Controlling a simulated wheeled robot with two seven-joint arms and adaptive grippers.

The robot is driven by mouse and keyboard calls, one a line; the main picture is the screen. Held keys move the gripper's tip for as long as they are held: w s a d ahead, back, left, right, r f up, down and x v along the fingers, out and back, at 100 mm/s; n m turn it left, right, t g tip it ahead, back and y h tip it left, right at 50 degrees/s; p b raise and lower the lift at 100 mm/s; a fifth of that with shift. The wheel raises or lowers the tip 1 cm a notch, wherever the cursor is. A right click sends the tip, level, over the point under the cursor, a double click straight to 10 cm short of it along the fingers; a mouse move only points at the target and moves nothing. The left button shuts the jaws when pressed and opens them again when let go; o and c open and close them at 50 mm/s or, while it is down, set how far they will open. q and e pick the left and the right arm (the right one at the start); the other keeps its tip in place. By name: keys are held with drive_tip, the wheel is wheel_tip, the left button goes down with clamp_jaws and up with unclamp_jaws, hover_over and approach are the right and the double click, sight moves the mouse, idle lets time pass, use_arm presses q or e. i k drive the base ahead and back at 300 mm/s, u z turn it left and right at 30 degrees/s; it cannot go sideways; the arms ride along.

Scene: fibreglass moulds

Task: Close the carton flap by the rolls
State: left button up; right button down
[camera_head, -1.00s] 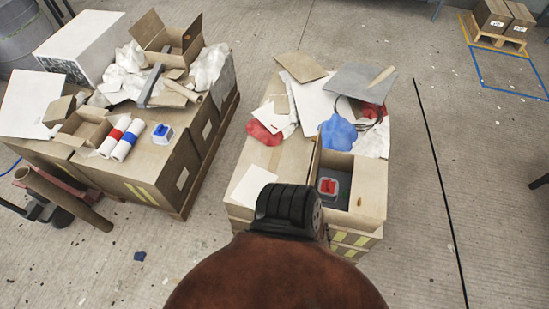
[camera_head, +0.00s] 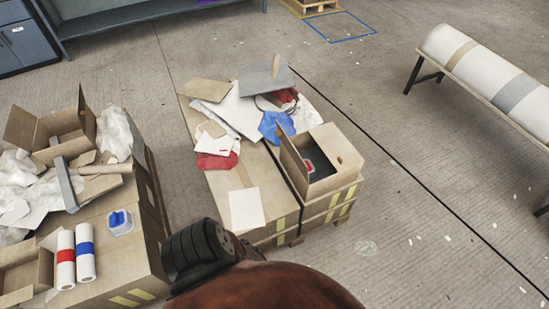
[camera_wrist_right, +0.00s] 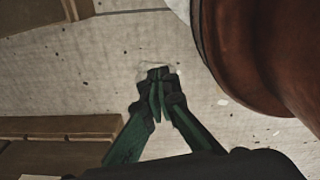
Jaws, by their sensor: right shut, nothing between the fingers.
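In the head view, two white rolls stand out at the lower left, one with a red band (camera_head: 66,257) and one with a blue band (camera_head: 85,250). They lie side by side on the left stack. A small open carton (camera_head: 22,275) sits directly left of them, cut by the picture edge; its flaps appear open. My right gripper (camera_wrist_right: 157,76) is shut and empty in the right wrist view, above the concrete floor and away from the carton. My left gripper is not in view.
A larger open carton (camera_head: 62,132) stands farther back on the left stack. A blue-lidded tub (camera_head: 119,222) is beside the rolls. The middle stack carries another open carton (camera_head: 335,155) and a white sheet (camera_head: 246,208). A big banded roll (camera_head: 490,68) rests at right. Floor lies between the stacks.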

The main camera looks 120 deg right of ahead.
sight(300, 162)
drive_tip(key=z, duration=4.15)
